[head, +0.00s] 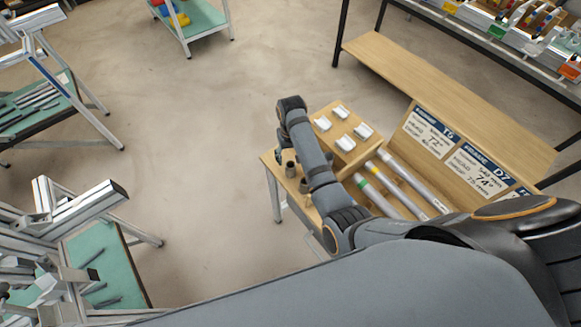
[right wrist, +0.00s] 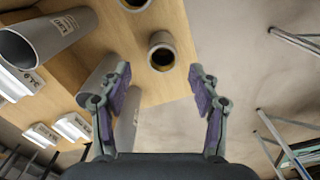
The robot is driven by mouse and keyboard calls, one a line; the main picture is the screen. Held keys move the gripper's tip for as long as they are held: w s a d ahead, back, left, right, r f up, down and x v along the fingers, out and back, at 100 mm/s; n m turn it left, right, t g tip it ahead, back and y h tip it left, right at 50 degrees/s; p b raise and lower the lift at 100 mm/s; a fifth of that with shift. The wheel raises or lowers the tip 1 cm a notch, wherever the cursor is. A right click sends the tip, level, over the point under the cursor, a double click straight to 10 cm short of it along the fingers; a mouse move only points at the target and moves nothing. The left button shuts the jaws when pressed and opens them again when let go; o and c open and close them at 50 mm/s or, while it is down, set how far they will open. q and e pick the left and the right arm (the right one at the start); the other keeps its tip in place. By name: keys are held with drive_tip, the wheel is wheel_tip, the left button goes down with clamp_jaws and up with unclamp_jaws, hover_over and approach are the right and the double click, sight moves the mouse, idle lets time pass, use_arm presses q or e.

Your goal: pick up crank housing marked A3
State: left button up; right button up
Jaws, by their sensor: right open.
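My right gripper (right wrist: 159,75) is open and empty in the right wrist view, its two fingers apart. A grey hollow cylinder (right wrist: 161,40) with a brownish inside stands ahead, between the lines of the fingers and beyond their tips. Another grey cylinder (right wrist: 98,80) shows beside the left-hand finger, partly hidden by it. A larger grey tube (right wrist: 45,38) with a label lies at the upper left. White blocks with small labels (right wrist: 72,127) sit on the wooden surface. I cannot read a clear A3 mark on anything. In the head view my right arm reaches over the bench; its fingers are hidden. My left gripper is not in view.
The wooden bench (head: 268,158) carries several white blocks (head: 345,144), small cylinders (head: 290,168) and long tubes (head: 405,180) beside printed signs (head: 430,131). A shelf rack stands at upper right. Frame stands with green tops (head: 95,260) are at left. Open floor lies between.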

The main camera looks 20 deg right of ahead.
sight(290, 165)
drive_tip(key=shift+f+p, duration=0.5)
drive_tip(key=shift+f, duration=0.45)
wheel_tip(290, 165, down, 3)
drive_tip(key=shift+s+a+r, duration=0.15)
drive_tip(key=shift+f, duration=0.55)
drive_tip(key=c, duration=1)
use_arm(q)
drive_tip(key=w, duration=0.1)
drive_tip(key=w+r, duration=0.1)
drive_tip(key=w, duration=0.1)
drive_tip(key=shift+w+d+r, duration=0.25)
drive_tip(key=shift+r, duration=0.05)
use_arm(e)
clamp_jaws()
